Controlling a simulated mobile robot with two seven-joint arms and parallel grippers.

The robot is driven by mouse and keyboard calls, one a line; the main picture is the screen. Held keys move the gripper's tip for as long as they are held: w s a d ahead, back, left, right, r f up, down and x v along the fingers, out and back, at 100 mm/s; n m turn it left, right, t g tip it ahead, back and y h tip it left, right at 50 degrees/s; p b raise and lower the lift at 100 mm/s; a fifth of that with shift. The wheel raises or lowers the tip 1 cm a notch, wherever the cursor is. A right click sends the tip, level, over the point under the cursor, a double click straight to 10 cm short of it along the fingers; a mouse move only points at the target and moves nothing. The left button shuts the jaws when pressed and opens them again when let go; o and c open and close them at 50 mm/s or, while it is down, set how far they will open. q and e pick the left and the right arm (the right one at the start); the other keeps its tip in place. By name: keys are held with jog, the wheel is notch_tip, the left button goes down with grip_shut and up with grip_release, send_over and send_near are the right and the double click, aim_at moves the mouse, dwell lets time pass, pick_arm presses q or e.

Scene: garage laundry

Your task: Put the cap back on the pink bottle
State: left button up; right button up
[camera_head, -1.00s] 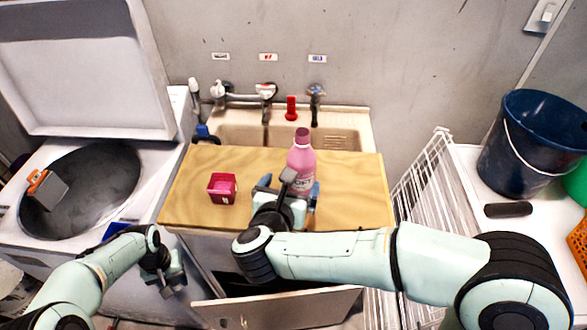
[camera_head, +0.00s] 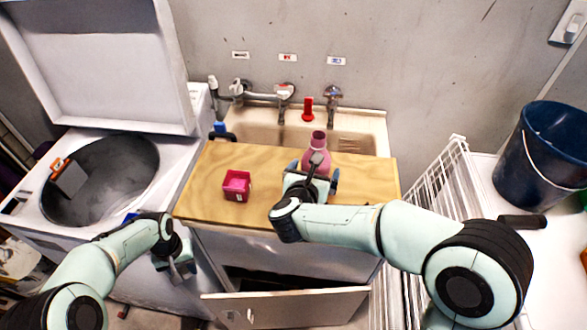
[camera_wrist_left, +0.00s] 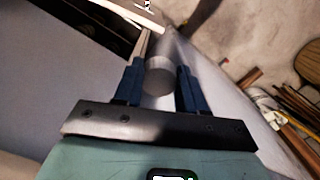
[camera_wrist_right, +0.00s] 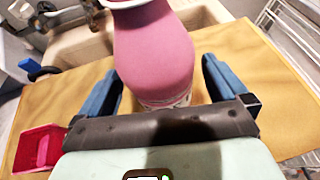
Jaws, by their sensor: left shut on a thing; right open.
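The pink bottle (camera_head: 316,152) stands upright on the wooden board; its neck shows at the top, and my right gripper hides its lower part. In the right wrist view the bottle (camera_wrist_right: 152,52) fills the middle, its top cut off by the frame. My right gripper (camera_wrist_right: 160,85) is open, with one finger on each side of the bottle. My left gripper (camera_head: 180,268) hangs low, left of the board and in front of the washer. In the left wrist view it (camera_wrist_left: 160,75) is shut on a small round greyish piece (camera_wrist_left: 158,80), perhaps the cap; its dim colour leaves this unsure.
A red box (camera_head: 237,186) sits on the wooden board (camera_head: 203,190), left of the bottle. The sink and taps (camera_head: 284,90) are behind. An open top-loading washer (camera_head: 45,215) is at left. A white wire rack (camera_head: 440,180) and a dark blue bucket (camera_head: 545,155) are at right.

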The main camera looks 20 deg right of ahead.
pick_arm(q)
jog(key=shift+w+r, duration=0.1)
jog(key=shift+r, duration=0.05)
pick_arm(e)
jog(key=shift+x, duration=0.9)
jog(key=shift+r, duration=0.1)
jog(key=c, duration=1.5)
